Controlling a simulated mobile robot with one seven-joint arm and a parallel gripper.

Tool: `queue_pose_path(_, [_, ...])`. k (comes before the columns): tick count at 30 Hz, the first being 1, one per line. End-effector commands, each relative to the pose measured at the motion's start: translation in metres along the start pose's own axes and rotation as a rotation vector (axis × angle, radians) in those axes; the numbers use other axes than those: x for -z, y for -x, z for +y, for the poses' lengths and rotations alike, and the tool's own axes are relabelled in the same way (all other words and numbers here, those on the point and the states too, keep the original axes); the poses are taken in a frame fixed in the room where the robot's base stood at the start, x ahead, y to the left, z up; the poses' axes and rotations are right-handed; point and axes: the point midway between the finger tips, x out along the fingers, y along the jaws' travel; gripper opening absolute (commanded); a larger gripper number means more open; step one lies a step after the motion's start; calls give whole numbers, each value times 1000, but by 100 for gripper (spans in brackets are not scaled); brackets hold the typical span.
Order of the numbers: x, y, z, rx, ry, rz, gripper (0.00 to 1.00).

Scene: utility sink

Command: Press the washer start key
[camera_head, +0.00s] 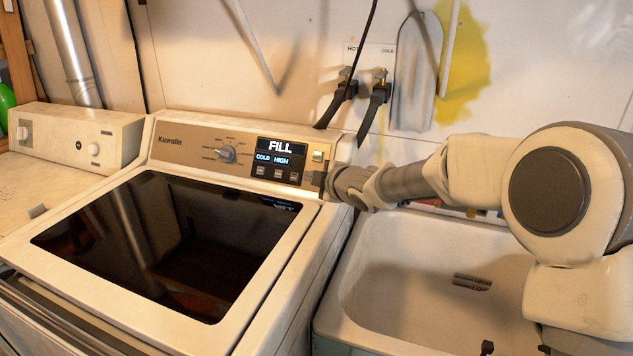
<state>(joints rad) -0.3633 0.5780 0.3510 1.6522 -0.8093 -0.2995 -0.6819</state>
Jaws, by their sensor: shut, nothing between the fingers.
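The washer's control panel (185,152) runs along the back of the washer. Its display (280,155) is lit and reads FILL, COLD and HIGH. A row of small dark keys (277,173) sits under the display. A pale square key (318,156) sits to the right of the display. The labels are too small to read, so I cannot tell which is the start key. My gripper (323,182) is shut and empty at the panel's right end, just below the pale key. Whether it touches the panel is unclear, and it may hide part of that end.
The washer's dark glass lid (170,245) is closed. A round dial (226,154) is left of the display. A white utility sink (400,300) stands right of the washer, under my arm. Hoses and taps (378,90) hang on the wall behind. A second appliance (75,135) stands at left.

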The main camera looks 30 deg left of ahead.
Motion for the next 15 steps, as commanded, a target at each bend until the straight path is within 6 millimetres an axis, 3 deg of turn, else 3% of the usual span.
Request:
queue_pose_path(9, [2, 67, 3, -2, 1, 0, 0])
queue_pose_path(15, [2, 92, 2, -2, 1, 2, 0])
